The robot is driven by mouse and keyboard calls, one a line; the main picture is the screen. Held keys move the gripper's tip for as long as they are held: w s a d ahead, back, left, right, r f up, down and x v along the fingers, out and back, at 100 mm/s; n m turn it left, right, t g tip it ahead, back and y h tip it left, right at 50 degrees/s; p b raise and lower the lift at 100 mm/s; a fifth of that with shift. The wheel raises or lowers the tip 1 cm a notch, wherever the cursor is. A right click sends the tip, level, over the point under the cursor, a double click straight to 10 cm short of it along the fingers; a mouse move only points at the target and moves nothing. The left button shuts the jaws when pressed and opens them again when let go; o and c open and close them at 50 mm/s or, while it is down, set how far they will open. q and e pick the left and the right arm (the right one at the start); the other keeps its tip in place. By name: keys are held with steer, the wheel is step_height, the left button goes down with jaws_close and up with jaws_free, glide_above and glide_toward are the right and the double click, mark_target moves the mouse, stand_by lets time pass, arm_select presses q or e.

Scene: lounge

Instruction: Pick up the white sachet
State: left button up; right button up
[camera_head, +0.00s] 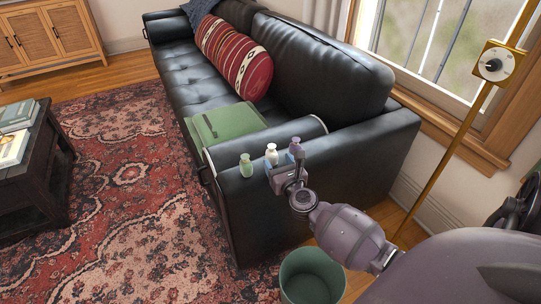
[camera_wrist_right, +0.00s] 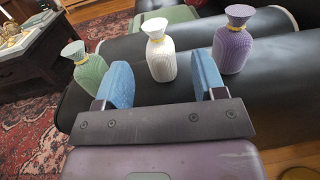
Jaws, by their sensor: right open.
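The white sachet (camera_head: 271,153) stands upright on the black sofa's armrest (camera_head: 330,150). It is shaped like a small bottle with a gathered top and a yellow tie. In the right wrist view the white sachet (camera_wrist_right: 161,52) appears in the gap between two blue fingertips, apart from both. My right gripper (camera_head: 283,168), also in the right wrist view (camera_wrist_right: 164,82), is open and empty at the armrest. Whether the sachet is between the fingers or just beyond them I cannot tell. My left gripper is not in view.
A green sachet (camera_head: 246,166) stands left of the white one and a purple sachet (camera_head: 294,145) right of it, both close. A green bin (camera_head: 312,277) stands below the armrest, and a brass pole (camera_head: 446,160) stands at right.

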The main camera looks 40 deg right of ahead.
mark_target(275, 156)
steer(key=shift+b+x, duration=0.35)
steer(key=shift+x, duration=2.3)
steer(key=shift+r, duration=0.15)
steer(key=c, duration=1)
